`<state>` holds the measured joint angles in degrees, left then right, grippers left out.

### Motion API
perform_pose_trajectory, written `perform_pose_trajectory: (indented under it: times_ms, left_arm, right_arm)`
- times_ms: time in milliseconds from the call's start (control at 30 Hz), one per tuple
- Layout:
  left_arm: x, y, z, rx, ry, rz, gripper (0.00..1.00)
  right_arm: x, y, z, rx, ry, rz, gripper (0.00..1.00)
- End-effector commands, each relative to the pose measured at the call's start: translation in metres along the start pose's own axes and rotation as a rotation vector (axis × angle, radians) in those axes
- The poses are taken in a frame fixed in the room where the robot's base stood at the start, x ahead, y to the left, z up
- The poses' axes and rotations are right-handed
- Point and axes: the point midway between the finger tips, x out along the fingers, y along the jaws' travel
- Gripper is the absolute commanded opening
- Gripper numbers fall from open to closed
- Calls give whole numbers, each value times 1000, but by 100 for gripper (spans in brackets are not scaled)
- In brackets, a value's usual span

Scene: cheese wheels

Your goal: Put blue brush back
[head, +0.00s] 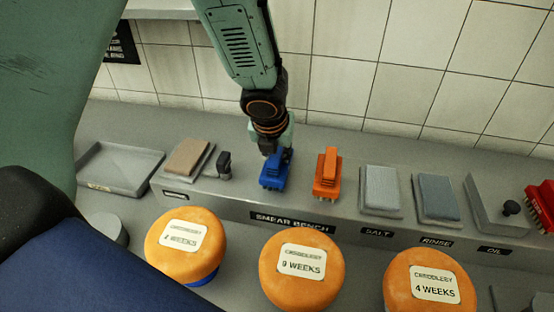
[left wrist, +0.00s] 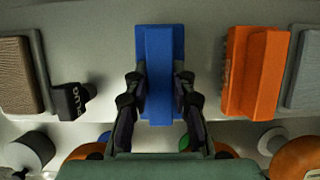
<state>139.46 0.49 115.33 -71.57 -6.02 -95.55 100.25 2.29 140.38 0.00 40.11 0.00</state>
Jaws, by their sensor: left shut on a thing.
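The blue brush (head: 275,172) is at the smear bench (head: 236,191), between a dark plug and an orange brush (head: 327,175). My left gripper (head: 273,150) comes down on it from above and is shut on its raised grip. In the left wrist view the blue brush (left wrist: 160,70) sits between the two black fingers of my left gripper (left wrist: 160,92), one on each side. The brush looks upright, bristles down. I cannot tell whether its bristles touch the bench. My right gripper is not in view.
The black plug (head: 224,164) stands close left of the brush, beside a brown pad (head: 187,157). Grey pads (head: 381,190) lie to the right. Cheese wheels (head: 301,269) stand in front. A tiled wall (head: 350,60) rises behind.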

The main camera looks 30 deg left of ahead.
Motion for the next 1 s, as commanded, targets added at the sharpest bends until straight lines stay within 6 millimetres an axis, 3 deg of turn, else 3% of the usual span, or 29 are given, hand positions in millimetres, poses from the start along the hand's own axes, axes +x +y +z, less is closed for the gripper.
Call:
perform_pose_trajectory:
  times_ms: [467, 500, 767, 1000]
  left_arm:
    - [6, 0, -2, -1, -1, -1, 0]
    - [6, 0, -3, -1, 0, -1, 26]
    - [6, 0, -3, -1, 1, 0, 47]
    - [6, 0, -3, -1, 1, 0, 47]
  right_arm:
    - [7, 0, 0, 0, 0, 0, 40]
    - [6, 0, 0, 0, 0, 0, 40]
    - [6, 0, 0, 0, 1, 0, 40]
    - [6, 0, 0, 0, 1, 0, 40]
